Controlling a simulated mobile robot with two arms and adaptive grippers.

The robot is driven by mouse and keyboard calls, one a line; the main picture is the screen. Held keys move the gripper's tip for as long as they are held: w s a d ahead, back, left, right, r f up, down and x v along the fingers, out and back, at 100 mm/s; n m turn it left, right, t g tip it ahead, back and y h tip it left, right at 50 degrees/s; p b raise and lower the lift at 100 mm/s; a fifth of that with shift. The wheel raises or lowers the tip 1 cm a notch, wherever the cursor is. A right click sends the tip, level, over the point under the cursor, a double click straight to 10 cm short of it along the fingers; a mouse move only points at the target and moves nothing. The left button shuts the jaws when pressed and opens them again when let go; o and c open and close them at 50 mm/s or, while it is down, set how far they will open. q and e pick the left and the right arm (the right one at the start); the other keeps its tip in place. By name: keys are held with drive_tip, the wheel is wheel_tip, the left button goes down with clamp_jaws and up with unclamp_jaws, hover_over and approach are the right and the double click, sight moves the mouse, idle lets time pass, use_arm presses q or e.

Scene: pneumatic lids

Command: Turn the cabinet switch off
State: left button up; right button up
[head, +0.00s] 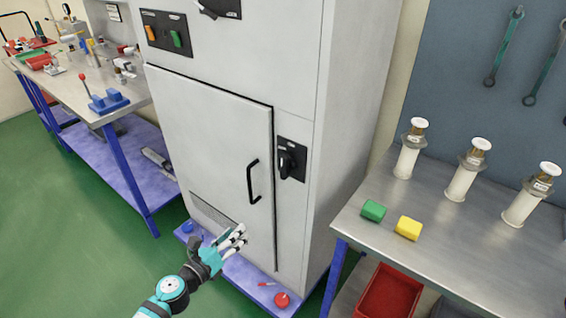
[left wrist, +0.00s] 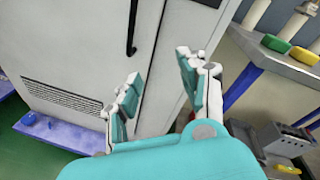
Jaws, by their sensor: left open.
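The tall grey cabinet (head: 220,120) stands in the middle of the head view with its door shut. A black rotary switch (head: 291,160) sits on a dark plate on the cabinet front, right of the black door handle (head: 253,181). Its knob looks roughly upright; its markings are too small to read. My left gripper (head: 238,238) is open and empty, in front of the lower part of the door, below the handle and switch. In the left wrist view, the open fingers (left wrist: 160,66) point toward the cabinet front, and the handle (left wrist: 132,28) shows above them. My right gripper is not visible.
A panel with orange and green buttons (head: 165,32) is higher on the cabinet. Right is a metal bench (head: 460,235) with green (head: 373,210) and yellow (head: 408,228) blocks and white cylinders. A blue-legged workbench (head: 125,85) stands left. Green floor at left is open.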

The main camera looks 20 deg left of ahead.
use_arm(q)
wheel_tip(320, 180, up, 7)
drive_tip(key=d+m+h, duration=0.1)
drive_tip(key=m, duration=0.3)
drive_tip(key=m+t+h, duration=0.1)
drive_tip(key=m+h, duration=0.1)
drive_tip(key=m, duration=0.2)
approach(282, 171)
drive_tip(key=p+x, duration=0.2)
drive_tip(key=x, duration=0.7)
drive_tip(key=shift+w, duration=0.25)
drive_tip(key=shift+w+d, duration=0.25)
drive_tip(key=shift+w, duration=0.2)
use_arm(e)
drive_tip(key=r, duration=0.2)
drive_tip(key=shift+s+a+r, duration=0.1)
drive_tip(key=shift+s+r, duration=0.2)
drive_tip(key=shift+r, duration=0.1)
use_arm(q)
drive_tip(key=c, duration=0.8)
drive_tip(key=shift+o, duration=0.2)
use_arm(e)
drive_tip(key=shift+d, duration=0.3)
